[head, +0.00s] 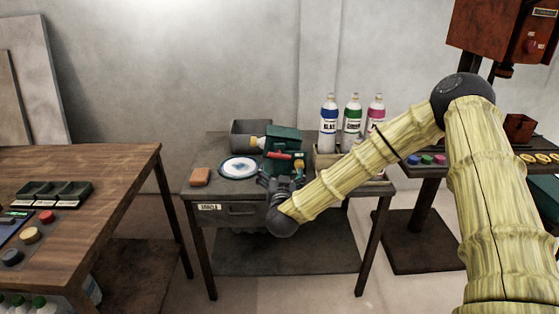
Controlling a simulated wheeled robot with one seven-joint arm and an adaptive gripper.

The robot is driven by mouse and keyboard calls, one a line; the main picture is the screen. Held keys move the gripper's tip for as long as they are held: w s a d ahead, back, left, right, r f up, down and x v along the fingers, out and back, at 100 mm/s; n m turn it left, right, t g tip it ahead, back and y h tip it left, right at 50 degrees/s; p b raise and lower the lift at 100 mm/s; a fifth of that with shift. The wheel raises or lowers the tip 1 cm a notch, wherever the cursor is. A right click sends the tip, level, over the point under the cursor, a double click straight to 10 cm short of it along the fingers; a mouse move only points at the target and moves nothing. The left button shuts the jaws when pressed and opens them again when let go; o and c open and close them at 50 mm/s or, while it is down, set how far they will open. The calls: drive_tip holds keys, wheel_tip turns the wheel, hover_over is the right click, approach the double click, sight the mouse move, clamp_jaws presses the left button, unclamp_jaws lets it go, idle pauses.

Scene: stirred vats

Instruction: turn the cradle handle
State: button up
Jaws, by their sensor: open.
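The cradle (282,136) is a dark green boxy device on the small table in the middle of the view. Its handle looks like the red bar (279,155) low on its front face. My gripper (282,180) is just in front of and below the red bar, near the table's front edge. It is open, small and dark in the picture, and I cannot tell whether it touches the cradle. The wrist and arm hide part of the tabletop to the right.
A wooden table (105,165) stands left. A dark stand (430,171) is behind my arm.

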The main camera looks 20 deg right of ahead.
sight(280, 158)
drive_tip(key=x, duration=1)
drive_tip(key=shift+w+f, duration=0.15)
drive_tip(key=shift+w, duration=0.05)
drive_tip(key=shift+c, duration=0.2)
drive_tip(key=c, duration=0.7)
